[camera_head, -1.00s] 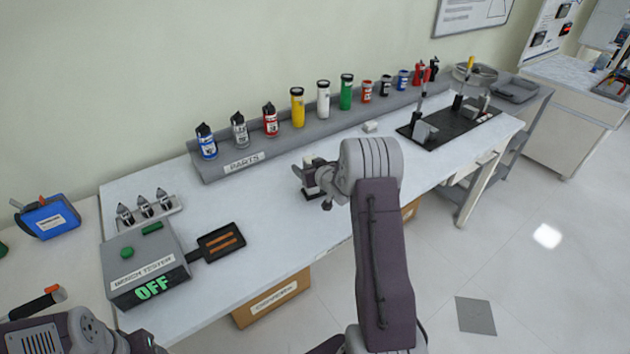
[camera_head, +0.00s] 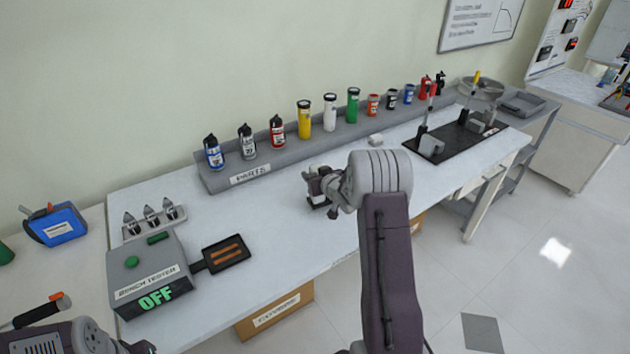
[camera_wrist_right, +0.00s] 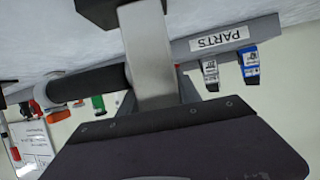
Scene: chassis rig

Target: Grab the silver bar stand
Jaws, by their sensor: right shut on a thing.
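The silver bar stand has a dark base and a pale upright bar (camera_wrist_right: 148,55); in the head view it shows small on the bench as a black and light block (camera_head: 317,188). My right gripper (camera_head: 323,184) is at the stand and shut on it. My own wrist hides much of the stand in the head view. In the right wrist view the bar runs into the dark gripper body. I cannot tell whether the base touches the bench.
The bench tester (camera_head: 150,270), reading OFF, stands at the bench's left, with a dark tray (camera_head: 226,254) beside it. A grey PARTS ledge (camera_head: 215,180) with several bottles runs along the back. A black board (camera_head: 455,143) lies at the right. The bench around the stand is clear.

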